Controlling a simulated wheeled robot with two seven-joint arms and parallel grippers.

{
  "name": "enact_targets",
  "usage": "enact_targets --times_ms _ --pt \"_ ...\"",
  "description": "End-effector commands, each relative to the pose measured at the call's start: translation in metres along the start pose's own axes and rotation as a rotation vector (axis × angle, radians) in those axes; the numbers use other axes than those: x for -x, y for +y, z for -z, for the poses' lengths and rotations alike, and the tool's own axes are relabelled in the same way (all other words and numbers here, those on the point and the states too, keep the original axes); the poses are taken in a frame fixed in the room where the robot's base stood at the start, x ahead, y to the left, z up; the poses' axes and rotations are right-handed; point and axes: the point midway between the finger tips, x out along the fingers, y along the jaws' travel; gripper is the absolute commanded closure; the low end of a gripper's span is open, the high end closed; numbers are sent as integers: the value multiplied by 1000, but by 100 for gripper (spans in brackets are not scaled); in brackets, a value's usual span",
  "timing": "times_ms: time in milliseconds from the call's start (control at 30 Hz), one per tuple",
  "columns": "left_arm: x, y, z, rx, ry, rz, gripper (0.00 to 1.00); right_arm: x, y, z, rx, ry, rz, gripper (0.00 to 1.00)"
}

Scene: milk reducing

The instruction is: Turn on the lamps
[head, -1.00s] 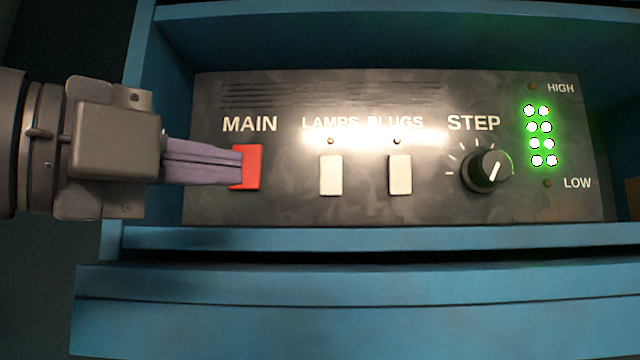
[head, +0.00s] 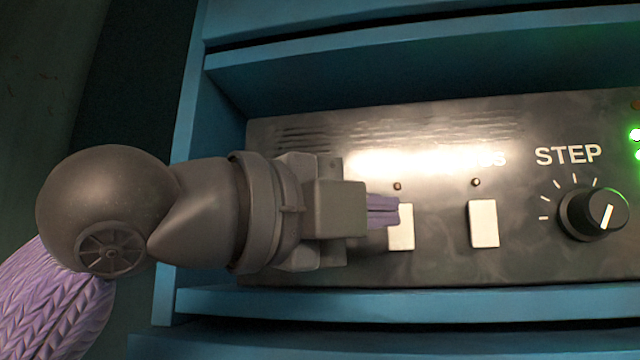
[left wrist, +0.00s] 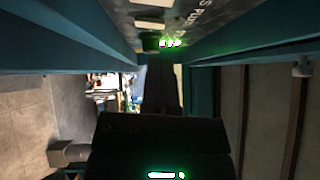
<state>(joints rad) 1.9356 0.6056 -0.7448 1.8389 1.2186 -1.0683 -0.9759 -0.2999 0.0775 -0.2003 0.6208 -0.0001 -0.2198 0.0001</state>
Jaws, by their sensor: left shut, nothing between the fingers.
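The white lamps switch (head: 402,232) is on the dark control panel, left of the white plugs switch (head: 484,223). My left gripper (head: 384,214) comes in from the left and is shut and empty. Its purple fingertips overlap the upper left part of the lamps switch in the head view; I cannot tell whether they touch it. The small indicator above the lamps switch (head: 397,186) looks unlit. The red main switch and its label are hidden behind my left gripper. Glare washes out the lamps label. My right gripper is not in view.
The step knob (head: 593,213) sticks out at the right of the panel, with green lights (head: 636,136) at the picture's edge. The blue cabinet shelf (head: 420,302) runs below the panel, and another blue ledge (head: 420,75) lies above.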

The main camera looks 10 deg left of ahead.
Motion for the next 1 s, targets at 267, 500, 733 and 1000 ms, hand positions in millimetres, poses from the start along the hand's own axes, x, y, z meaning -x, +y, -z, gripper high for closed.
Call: enact_targets --times_ms 267,500,733,1000 --pt "-37 -3 -22 2 -1 -1 100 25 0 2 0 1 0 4" --pt "-43 0 -29 0 -1 1 100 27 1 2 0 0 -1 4" --pt "-43 -1 -29 1 0 0 100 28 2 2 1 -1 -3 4" --pt "-47 -2 -33 0 -1 0 100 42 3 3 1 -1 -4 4"
